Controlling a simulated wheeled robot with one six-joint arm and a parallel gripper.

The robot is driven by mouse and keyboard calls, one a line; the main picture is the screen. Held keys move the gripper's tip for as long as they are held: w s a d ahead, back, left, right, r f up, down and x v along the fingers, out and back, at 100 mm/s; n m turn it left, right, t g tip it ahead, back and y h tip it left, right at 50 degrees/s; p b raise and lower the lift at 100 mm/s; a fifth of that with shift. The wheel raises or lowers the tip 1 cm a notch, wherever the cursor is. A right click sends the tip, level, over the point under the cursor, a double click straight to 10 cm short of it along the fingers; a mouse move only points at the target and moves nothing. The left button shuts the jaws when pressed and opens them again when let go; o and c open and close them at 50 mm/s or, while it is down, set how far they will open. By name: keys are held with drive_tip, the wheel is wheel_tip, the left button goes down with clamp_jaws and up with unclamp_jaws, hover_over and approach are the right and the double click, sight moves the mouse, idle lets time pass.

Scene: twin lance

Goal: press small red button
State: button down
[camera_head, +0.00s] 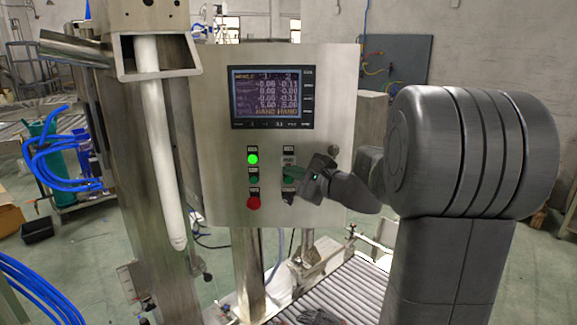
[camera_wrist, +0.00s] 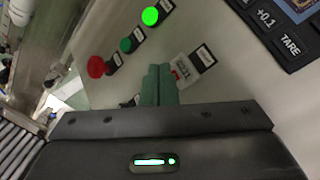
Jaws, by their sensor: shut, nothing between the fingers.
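A red button (camera_head: 253,203) is the lowest in the left column of the grey control panel (camera_head: 230,110). It also shows at the left of the wrist view (camera_wrist: 97,66), uncovered. A dark green button (camera_head: 253,178) and a lit green button (camera_head: 252,158) sit above it. My gripper (camera_head: 290,174) is shut and empty, in front of the right column of controls. In the wrist view its green fingertips (camera_wrist: 158,70) are together, right of the red button and apart from it. They hide part of the right column; I cannot tell whether they touch the panel.
A display screen (camera_head: 272,97) is set in the panel above the buttons. A metal post with a white tube (camera_head: 160,140) stands left of the panel. A roller conveyor (camera_head: 340,290) runs below. Blue hoses (camera_head: 50,155) hang at the far left.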

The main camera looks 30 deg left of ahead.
drive_tip(key=shift+w+a, duration=0.1)
drive_tip(key=shift+w, duration=0.05)
idle(0.3)
drive_tip(key=shift+w+a, duration=0.15)
drive_tip(key=shift+w, duration=0.1)
drive_tip(key=shift+w+a, duration=0.1)
drive_tip(key=shift+w, duration=0.15)
idle(0.5)
drive_tip(key=shift+s, duration=0.1)
drive_tip(key=shift+s+d+b, duration=0.35)
drive_tip(key=shift+s+b, duration=0.15)
drive_tip(key=shift+s, duration=0.05)
idle(0.3)
drive_tip(key=s+d, duration=0.1)
drive_tip(key=s+b, duration=0.1)
drive_tip(key=s, duration=0.1)
drive_tip(key=s+d, duration=0.1)
drive_tip(key=shift+s+d, duration=0.15)
drive_tip(key=shift+d, duration=0.15)
